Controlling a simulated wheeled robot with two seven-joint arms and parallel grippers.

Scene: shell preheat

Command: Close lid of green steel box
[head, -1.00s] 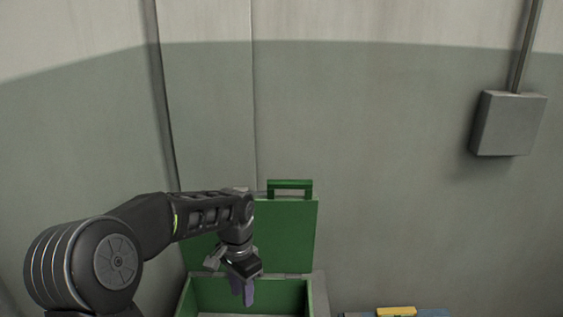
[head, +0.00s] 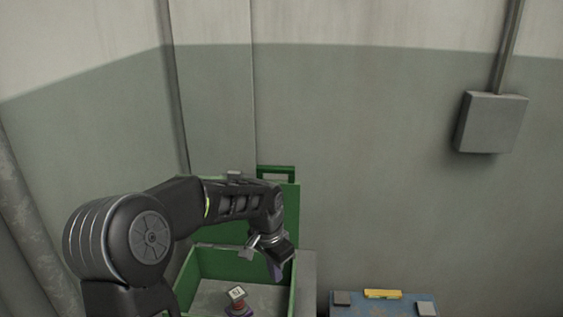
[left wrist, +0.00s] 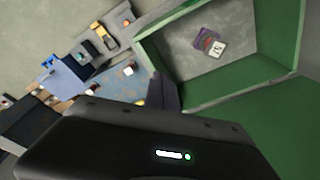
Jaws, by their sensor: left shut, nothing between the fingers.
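The green steel box (head: 199,262) stands low in the head view with its lid (head: 291,215) upright at the back, a green handle (head: 276,169) on the lid's top edge. The box also shows in the left wrist view (left wrist: 160,58), with the lid (left wrist: 272,118) at lower right. A small item with a white tag (head: 237,293) lies inside. My left gripper (head: 276,273) is shut and empty, pointing down in front of the lid near the box's right side. My arm hides part of the lid. My right gripper is out of view.
A blue surface (head: 408,300) with a yellow bar (head: 383,294) and small grey blocks lies right of the box. A grey wall box (head: 491,123) with a conduit hangs at upper right. The wrist view shows a yellow-marked item (left wrist: 103,35) and other small objects on the left.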

